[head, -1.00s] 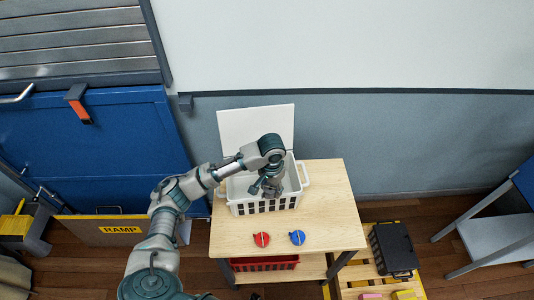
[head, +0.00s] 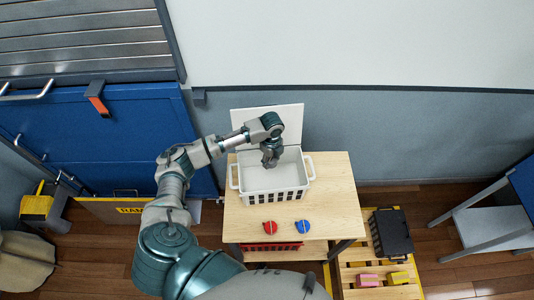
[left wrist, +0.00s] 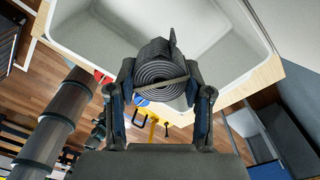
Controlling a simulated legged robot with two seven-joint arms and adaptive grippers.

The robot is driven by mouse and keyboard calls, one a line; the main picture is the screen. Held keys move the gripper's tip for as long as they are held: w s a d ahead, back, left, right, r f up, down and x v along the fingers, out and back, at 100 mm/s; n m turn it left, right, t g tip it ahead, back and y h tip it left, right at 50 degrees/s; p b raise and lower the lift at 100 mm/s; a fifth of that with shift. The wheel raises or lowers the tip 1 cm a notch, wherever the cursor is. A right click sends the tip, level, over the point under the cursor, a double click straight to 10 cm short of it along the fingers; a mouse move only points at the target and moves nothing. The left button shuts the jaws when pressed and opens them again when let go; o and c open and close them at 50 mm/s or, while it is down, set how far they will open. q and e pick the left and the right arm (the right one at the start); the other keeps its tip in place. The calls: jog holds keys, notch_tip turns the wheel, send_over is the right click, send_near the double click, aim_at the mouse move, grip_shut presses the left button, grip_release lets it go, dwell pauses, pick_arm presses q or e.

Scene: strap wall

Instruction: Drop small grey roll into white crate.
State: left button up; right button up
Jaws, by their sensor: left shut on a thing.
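The small grey roll (left wrist: 160,75) is a coiled grey strap, seen large in the left wrist view between my left gripper's fingers. My left gripper (left wrist: 160,100) is shut on it. The white crate (head: 278,191) stands on the wooden table, with slotted sides, two handles and a raised lid behind. In the head view my left gripper (head: 270,160) is over the crate's back part, pointing down. The roll is too small or hidden to tell there. In the left wrist view the crate's white inside (left wrist: 90,35) lies beyond the roll. My right gripper is not in view.
A red roll (head: 270,227) and a blue roll (head: 302,226) lie on the wooden table (head: 335,205) in front of the crate. A red crate (head: 270,246) is on the shelf below. A black case (head: 391,232) and pink and yellow blocks sit on a pallet at right.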

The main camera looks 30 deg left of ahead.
pick_arm(q)
jog(key=m, duration=0.1)
jog(key=a+m+p, duration=0.1)
jog(key=m, duration=0.1)
jog(key=shift+a+r, duration=0.15)
jog(key=shift+r, duration=0.1)
jog(key=shift+m+p, duration=0.35)
jog(key=shift+m, duration=0.15)
jog(key=shift+f, duration=0.1)
jog(key=shift+f+m, duration=0.3)
jog(key=shift+f, duration=0.4)
notch_tip(320, 180, down, 5)
jog(key=b, duration=0.4)
jog(key=shift+a+r, duration=0.15)
jog(key=shift+r, duration=0.05)
jog(key=o, duration=1.1)
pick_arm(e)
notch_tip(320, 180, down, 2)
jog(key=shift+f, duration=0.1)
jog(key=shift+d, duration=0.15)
